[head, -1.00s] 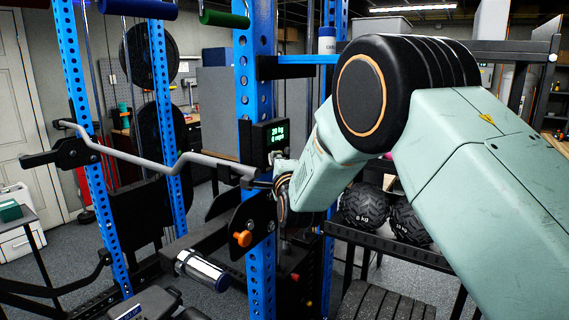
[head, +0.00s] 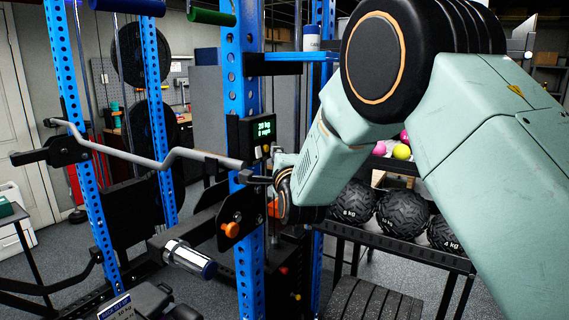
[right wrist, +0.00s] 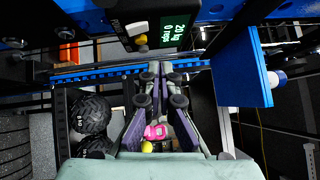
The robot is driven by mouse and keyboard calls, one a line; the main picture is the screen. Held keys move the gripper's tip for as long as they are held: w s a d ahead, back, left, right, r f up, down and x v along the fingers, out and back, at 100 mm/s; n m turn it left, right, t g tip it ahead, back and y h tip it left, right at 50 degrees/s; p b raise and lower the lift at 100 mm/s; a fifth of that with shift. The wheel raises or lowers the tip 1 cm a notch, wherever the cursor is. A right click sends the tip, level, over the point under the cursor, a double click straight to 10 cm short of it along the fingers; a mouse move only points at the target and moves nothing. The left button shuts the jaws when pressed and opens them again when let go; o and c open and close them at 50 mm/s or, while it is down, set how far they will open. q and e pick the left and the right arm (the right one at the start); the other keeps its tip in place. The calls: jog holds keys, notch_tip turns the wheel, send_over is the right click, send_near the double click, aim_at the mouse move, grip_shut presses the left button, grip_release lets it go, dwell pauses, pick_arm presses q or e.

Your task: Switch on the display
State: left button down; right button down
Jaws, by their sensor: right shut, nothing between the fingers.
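The display (head: 263,130) is a small dark box on the blue upright of the rack. Its screen is lit with green text, a "20 kg" line above a reps line. It also shows at the top of the right wrist view (right wrist: 172,24), with a white and an orange button (right wrist: 139,38) beside the screen. My right gripper (head: 250,179) is just below the display, partly hidden by its own wrist. In the right wrist view its fingers (right wrist: 158,70) are together and empty, apart from the buttons. My left gripper is not in view.
A grey curved bar (head: 150,160) rests across the rack left of my gripper. An orange knob (head: 231,230) sits on a black plate below. Black medicine balls (head: 402,214) lie on a shelf to the right. Blue uprights (head: 243,80) stand close to my wrist.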

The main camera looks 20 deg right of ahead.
jog(key=shift+s+r+b, duration=0.6)
jog(key=shift+s+b, duration=0.05)
jog(key=shift+s, duration=2.8)
jog(key=s+f+n+g+y+b, duration=0.1)
jog(key=s+f+n+g+b, duration=0.15)
jog(key=s+f+n, duration=0.65)
jog(key=f+n+g+b, duration=0.15)
jog(key=f+g, duration=0.25)
jog(key=f, duration=1)
jog(key=s+f+n+g+y+b, duration=0.1)
jog(key=s+f+n+g+b, duration=0.15)
jog(key=s+f+n, duration=0.65)
jog(key=s+f+g+b, duration=1)
jog(key=s+f, duration=1.8)
jog(key=f, duration=0.4)
jog(key=shift+s+a+f+n+y+b, duration=0.25)
jog(key=shift+s+a+n+y+b, duration=0.05)
jog(key=shift+s+a+n, duration=0.15)
